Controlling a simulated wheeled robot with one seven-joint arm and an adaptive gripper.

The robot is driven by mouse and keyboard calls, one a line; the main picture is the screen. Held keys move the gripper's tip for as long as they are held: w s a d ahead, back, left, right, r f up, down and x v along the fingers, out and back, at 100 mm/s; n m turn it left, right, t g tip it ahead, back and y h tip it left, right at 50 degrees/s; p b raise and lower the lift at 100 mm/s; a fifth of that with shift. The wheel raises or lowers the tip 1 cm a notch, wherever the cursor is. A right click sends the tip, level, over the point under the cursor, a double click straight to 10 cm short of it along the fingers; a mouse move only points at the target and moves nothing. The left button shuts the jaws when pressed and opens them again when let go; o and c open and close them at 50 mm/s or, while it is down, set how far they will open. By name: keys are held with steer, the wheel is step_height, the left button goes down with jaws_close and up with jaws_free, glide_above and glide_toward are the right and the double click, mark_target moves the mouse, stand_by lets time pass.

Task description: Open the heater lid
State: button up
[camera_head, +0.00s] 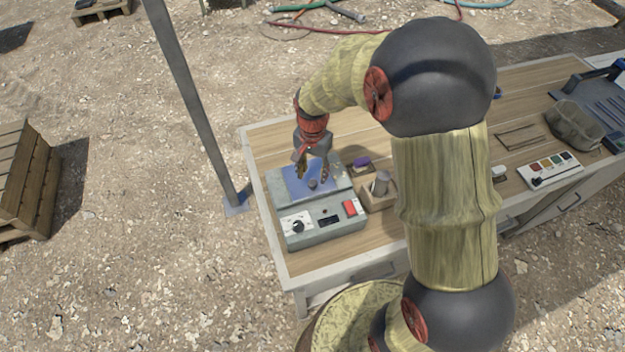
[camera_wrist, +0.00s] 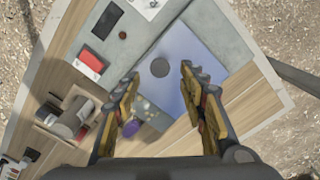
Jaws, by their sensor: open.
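The heater (camera_head: 325,222) is a grey box near the left end of the wooden table, with a dial and a red switch on its front. Its lid (camera_head: 298,186) is a blue panel on top with a dark round knob (camera_head: 312,184); the lid looks closed. In the wrist view the blue lid (camera_wrist: 185,62) and round knob (camera_wrist: 160,67) lie ahead of the fingers. My gripper (camera_head: 314,174) is open and empty, pointing down above the lid. In the wrist view its two fingers (camera_wrist: 160,98) stand apart with the knob beyond and between them. I cannot tell the exact height gap.
A purple object (camera_head: 361,162) and a wooden holder (camera_head: 378,194) with a grey cylinder (camera_head: 381,183) stand right of the heater. A colour strip box (camera_head: 550,170) and a grey container (camera_head: 574,124) lie farther right. A metal post (camera_head: 195,105) rises beside the table's left edge.

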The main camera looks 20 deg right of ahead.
mark_target(313, 182)
steer(key=shift+f, duration=2.15)
jaws_close()
